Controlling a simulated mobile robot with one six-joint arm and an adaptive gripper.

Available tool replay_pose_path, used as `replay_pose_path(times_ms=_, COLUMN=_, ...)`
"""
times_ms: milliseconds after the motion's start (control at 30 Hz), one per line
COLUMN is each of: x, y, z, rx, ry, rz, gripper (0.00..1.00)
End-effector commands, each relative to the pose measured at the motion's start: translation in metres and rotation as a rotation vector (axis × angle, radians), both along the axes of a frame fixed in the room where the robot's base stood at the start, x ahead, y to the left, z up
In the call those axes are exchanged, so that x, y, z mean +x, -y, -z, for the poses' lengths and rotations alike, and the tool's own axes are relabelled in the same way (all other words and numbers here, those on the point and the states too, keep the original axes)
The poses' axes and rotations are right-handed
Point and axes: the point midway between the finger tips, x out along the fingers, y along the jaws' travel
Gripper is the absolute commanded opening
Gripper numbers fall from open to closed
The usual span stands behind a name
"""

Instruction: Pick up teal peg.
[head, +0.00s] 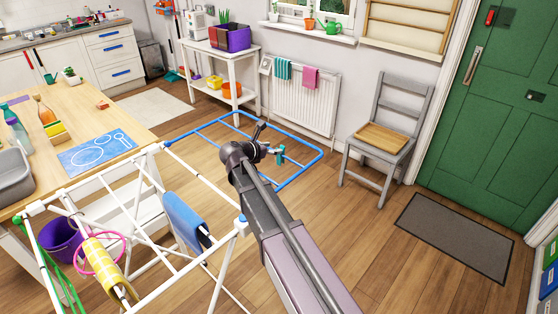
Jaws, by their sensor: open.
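My arm reaches up from the bottom of the head view, over the floor and the right end of the white drying rack (190,262). My gripper (264,143) is the small dark end of the arm, in front of the blue-edged wing. It is open; its fingers are small and partly hidden by the wrist. A small teal piece (280,155) shows just right of it. I cannot tell whether this is the teal peg or whether it touches the gripper. A blue cloth (184,220) and a yellow checked cloth (106,268) hang on the rack.
The blue-edged wing (313,163) lies beyond the arm, below the radiator (303,105). A wooden table (95,125) stands left, a grey chair (385,135) right. A doormat (457,236) lies by the green door (510,120). Floor between arm and doormat is clear.

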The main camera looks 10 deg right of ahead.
Motion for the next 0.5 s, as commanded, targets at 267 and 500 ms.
replay_pose_path(times_ms=267, x=0.0022, y=0.0035, z=0.0012, rx=0.000, ry=0.000, rz=0.000, gripper=0.69)
replay_pose_path(times_ms=500, x=0.0038, y=0.0062, z=0.0031, rx=0.000, ry=0.000, rz=0.001, gripper=0.69)
